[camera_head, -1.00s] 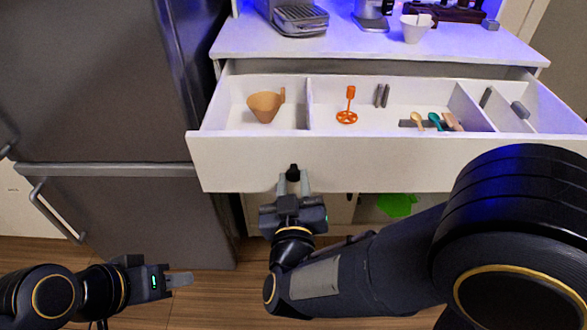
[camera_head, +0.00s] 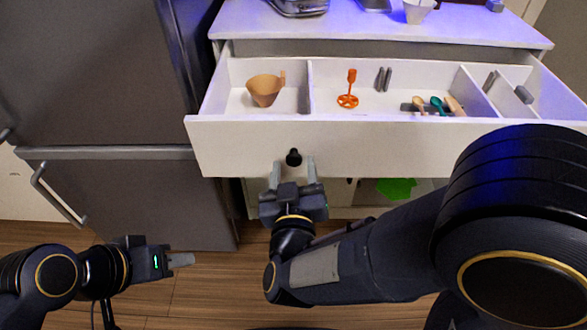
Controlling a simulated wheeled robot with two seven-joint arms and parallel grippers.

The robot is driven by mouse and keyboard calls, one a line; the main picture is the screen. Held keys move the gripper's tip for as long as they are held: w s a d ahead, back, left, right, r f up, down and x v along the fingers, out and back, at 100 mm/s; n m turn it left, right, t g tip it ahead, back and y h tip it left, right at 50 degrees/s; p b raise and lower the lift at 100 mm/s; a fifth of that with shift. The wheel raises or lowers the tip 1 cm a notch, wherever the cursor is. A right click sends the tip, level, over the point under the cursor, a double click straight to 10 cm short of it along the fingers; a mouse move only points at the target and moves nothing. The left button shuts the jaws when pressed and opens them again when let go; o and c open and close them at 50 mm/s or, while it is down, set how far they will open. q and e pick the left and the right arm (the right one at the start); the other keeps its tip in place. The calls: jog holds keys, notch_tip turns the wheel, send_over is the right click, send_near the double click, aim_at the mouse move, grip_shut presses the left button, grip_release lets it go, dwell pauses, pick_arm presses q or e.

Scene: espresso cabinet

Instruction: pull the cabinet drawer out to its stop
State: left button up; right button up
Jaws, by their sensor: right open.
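The white cabinet drawer (camera_head: 400,152) stands pulled out, its inside open to view from above. A small black knob (camera_head: 293,157) sits on its front panel, left of the middle. My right gripper (camera_head: 294,172) is in front of the panel at the knob. Its two grey fingers are spread apart, one to each side and slightly below the knob, and they do not grip it. My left gripper (camera_head: 182,260) is low at the left, away from the drawer, in front of the fridge; its finger gap cannot be made out.
The drawer holds a tan cup (camera_head: 265,90), an orange tool (camera_head: 348,90), small spoons (camera_head: 437,105) and grey pieces between dividers. A grey fridge (camera_head: 120,190) with a handle stands close on the left. The white countertop (camera_head: 370,28) is behind. Wooden floor (camera_head: 215,290) is clear below.

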jog(key=s, duration=0.8)
jog(key=shift+p, duration=0.4)
jog(key=shift+w, duration=0.1)
jog(key=w+d+r+m+g+y, duration=0.25)
jog(key=w+d+g+y, duration=0.2)
jog(key=g+y, duration=0.25)
jog(key=s+d+f+m+g+h, duration=0.1)
jog(key=s+d+f+g+h, duration=0.15)
jog(key=s+d, duration=0.5)
jog(key=s+d+f+m+g+h, duration=0.1)
jog(key=s+d+f+g, duration=0.2)
jog(key=s+d, duration=0.45)
notch_tip(320, 180, up, 19)
jog(key=w+d+p, duration=0.1)
jog(key=w+p, duration=0.1)
jog(key=p, duration=1.7)
